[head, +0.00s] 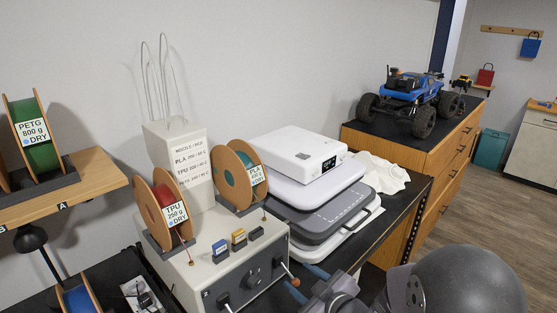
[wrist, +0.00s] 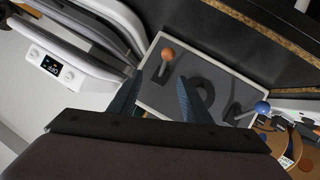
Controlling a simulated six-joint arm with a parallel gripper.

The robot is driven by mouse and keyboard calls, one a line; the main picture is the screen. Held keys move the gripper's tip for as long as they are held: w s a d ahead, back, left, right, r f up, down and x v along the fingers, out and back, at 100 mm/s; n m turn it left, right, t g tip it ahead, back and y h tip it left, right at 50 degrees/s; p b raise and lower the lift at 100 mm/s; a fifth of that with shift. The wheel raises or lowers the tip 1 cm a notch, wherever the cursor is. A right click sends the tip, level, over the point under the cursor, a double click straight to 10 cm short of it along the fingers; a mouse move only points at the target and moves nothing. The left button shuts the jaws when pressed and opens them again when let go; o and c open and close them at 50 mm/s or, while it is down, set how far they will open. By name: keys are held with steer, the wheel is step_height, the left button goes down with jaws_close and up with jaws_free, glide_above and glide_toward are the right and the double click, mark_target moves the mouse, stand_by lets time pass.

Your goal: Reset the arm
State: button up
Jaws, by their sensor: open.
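My gripper (head: 306,283) is at the bottom centre of the head view, in front of the right end of the grey control box (head: 215,258). Its two blue fingers are apart, and I see nothing held between them. In the wrist view the open gripper (wrist: 157,98) points at the box's front panel (wrist: 225,80). A lever with an orange ball (wrist: 168,54) shows just beyond the fingertips. A lever with a blue ball (wrist: 262,107) is to the right. I cannot tell whether a finger touches the panel.
Red (head: 168,210) and teal (head: 240,175) spools stand on the box. A white scale-like device (head: 295,155) lies on stacked trays (head: 325,215) beside it. A blue crawler truck (head: 408,92) sits on a wooden cabinet behind. A green spool (head: 37,140) is on the left shelf.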

steer(key=s+d+f+m+g+h, duration=0.3)
steer(key=d+f+h, duration=0.15)
steer(key=d, duration=0.25)
steer(key=s+d+f+m+g+h+b, duration=0.1)
steer(key=s+m+g, duration=0.3)
steer(key=s, duration=0.6)
steer(key=s+d+f+m+g+h, duration=0.1)
steer(key=s+f+m+g, duration=0.15)
steer(key=s+g, duration=0.45)
step_height(320, 180, down, 30)
steer(key=s+t+b, duration=0.2)
steer(key=b, duration=2.9)
steer(key=shift+s+m, duration=0.2)
steer(key=shift+m, duration=0.25)
